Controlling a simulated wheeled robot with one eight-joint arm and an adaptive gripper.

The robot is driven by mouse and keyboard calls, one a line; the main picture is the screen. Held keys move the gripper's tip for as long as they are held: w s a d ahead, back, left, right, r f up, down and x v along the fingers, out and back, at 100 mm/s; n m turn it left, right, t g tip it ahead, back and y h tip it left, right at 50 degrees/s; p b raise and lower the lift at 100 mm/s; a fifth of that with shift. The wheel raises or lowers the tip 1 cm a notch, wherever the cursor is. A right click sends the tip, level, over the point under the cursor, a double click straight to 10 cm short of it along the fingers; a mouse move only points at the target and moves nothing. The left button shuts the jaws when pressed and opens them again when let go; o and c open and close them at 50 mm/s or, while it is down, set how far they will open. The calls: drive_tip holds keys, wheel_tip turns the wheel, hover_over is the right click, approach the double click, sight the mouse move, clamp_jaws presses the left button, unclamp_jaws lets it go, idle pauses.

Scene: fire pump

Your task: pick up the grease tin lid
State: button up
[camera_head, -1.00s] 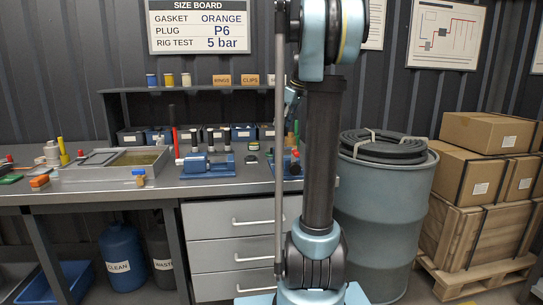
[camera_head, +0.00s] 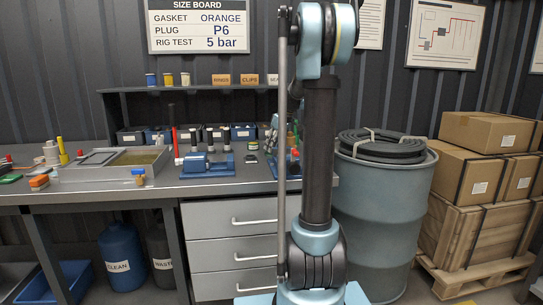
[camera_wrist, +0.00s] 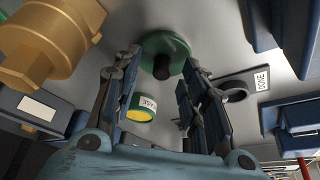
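The grease tin lid appears to be the green disc with a dark round knob (camera_wrist: 165,52) in the wrist view, lying on the bench top. My gripper (camera_wrist: 165,68) is open, and its fingers reach toward the lid from either side with nothing between them. The knob lies in line with the gap; whether the fingers touch the lid I cannot tell. The grease tin (camera_wrist: 141,108), green with a label and yellow grease showing, stands beside the left finger. In the head view the small tin (camera_head: 253,146) shows on the bench; my gripper is mostly hidden behind my arm.
A brass fitting (camera_wrist: 45,45) is large at the upper left of the wrist view. A plate marked DONE (camera_wrist: 261,81) lies at the right. A blue vise-like fixture (camera_head: 207,164) and a metal tray (camera_head: 105,172) stand on the bench. A blue drum (camera_head: 385,215) is at the right.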

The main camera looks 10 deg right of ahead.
drive_tip(key=shift+a+f, duration=0.1)
drive_tip(key=shift+f, duration=0.2)
drive_tip(key=shift+c, duration=0.4)
clamp_jaws()
drive_tip(key=shift+w+r, duration=0.1)
drive_tip(key=shift+r, duration=0.05)
